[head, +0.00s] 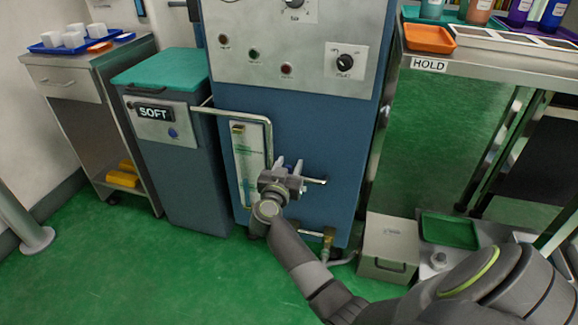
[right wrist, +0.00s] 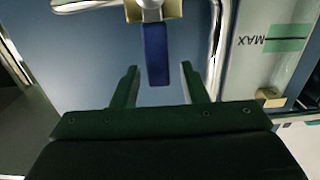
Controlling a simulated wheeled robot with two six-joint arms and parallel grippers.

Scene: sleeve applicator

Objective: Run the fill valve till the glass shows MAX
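The blue machine (head: 345,130) carries a tall sight-glass panel (head: 246,150), partly behind my right arm. In the right wrist view, which is upside down, the MAX mark (right wrist: 262,44) sits beside a green band; I cannot make out the liquid level. A valve with a brass body (right wrist: 172,9) and a blue lever (right wrist: 157,52) is at the top of that view. A brass fitting (head: 328,236) shows low on the machine in the head view. My right gripper (right wrist: 158,72) is open, with the lever between its fingers in the picture and gaps on both sides. My left gripper is out of view.
A SOFT bin (head: 165,150) with a teal lid stands left of the machine. A chrome pipe (head: 238,113) bends around the panel. A beige box (head: 389,247) and a HOLD table (head: 480,65) are on the right. The green floor at front left is clear.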

